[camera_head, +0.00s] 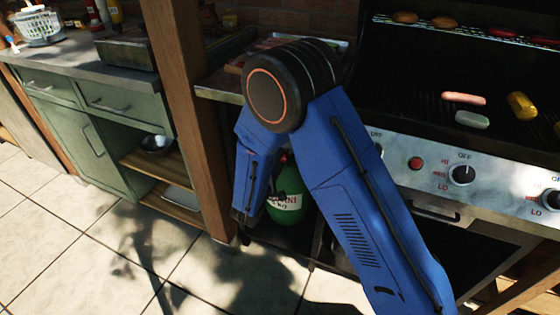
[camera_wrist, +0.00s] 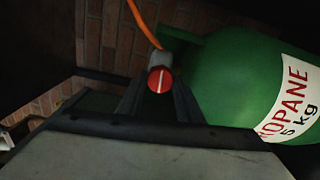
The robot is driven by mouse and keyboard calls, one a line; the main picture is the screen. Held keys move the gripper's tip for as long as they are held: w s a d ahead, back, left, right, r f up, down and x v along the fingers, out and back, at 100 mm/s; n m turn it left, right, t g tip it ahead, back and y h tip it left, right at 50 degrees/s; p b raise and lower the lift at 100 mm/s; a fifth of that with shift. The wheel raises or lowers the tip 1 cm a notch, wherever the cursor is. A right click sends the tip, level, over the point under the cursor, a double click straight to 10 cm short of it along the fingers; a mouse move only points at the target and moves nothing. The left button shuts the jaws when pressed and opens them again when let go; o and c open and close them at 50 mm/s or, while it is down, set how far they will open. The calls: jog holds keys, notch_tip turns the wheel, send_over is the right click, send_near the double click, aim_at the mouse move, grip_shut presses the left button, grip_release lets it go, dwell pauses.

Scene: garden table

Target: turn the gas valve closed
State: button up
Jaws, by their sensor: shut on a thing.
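The gas valve is a red round knob (camera_wrist: 160,79) with a white line across its face, in the middle of the wrist view. The line stands nearly upright in that picture, leaning slightly. The knob sits at the end of a grey stem beside a green propane bottle (camera_wrist: 235,75), which also shows in the head view (camera_head: 286,200), partly behind my arm. My gripper (camera_wrist: 157,92) has its two dark fingers on either side of the knob, shut on it. In the head view my arm hides the knob, and I cannot make out the fingers.
An orange hose (camera_wrist: 143,22) runs up from the valve. A brick wall (camera_wrist: 108,50) stands behind. A wooden post (camera_head: 190,110) is left of my arm, and the grill (camera_head: 450,165) with knobs and food is to the right. The tiled floor (camera_head: 120,230) is open at the left.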

jog(key=o, duration=1)
jog(key=shift+o, duration=0.2)
jog(key=shift+s, duration=0.15)
jog(key=v, duration=1.7)
jog(key=shift+s+a, duration=0.1)
